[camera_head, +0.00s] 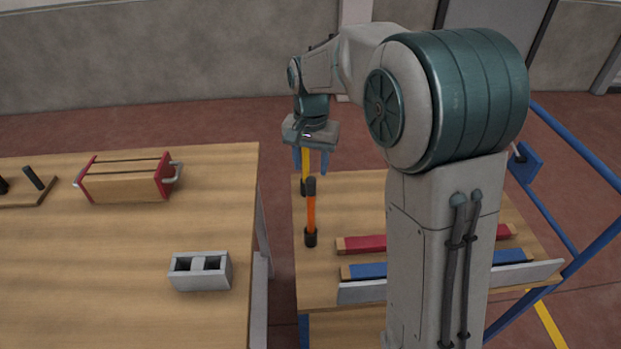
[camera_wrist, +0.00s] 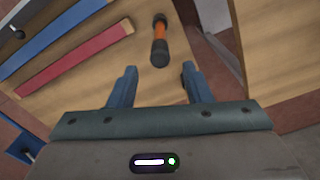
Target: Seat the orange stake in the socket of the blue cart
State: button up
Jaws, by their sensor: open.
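The orange stake (camera_head: 311,213), with a black top and a black piece at its foot, stands upright on the wooden deck of the blue cart (camera_head: 345,290). It also shows in the wrist view (camera_wrist: 160,32), ahead of the fingers and apart from them. I cannot tell whether its black foot is a socket. My gripper (camera_head: 310,170) is open above the cart's far left part. Its two fingers (camera_wrist: 160,82) are spread, with only bare deck seen between them in the wrist view.
A red bar (camera_head: 365,244) and a blue bar (camera_head: 368,271) lie on the deck, partly hidden by my arm. A wooden table (camera_head: 120,250) across a narrow gap holds a grey two-hole block (camera_head: 201,271) and a red-ended wooden block with handles (camera_head: 127,181).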

notch_tip(320, 180, up, 4)
jog(key=shift+r, duration=0.1)
jog(key=s+d+f+n+t, duration=0.1)
jog(key=s+d, duration=0.4)
jog(key=s, duration=0.6)
jog(key=s+d+f+n+t, duration=0.1)
jog(key=s+d, duration=0.4)
jog(key=s, duration=0.7)
jog(key=shift+d+n+t, duration=0.25)
jog(key=shift+n+t, duration=0.25)
jog(key=shift+n, duration=0.6)
jog(key=shift+w, duration=0.1)
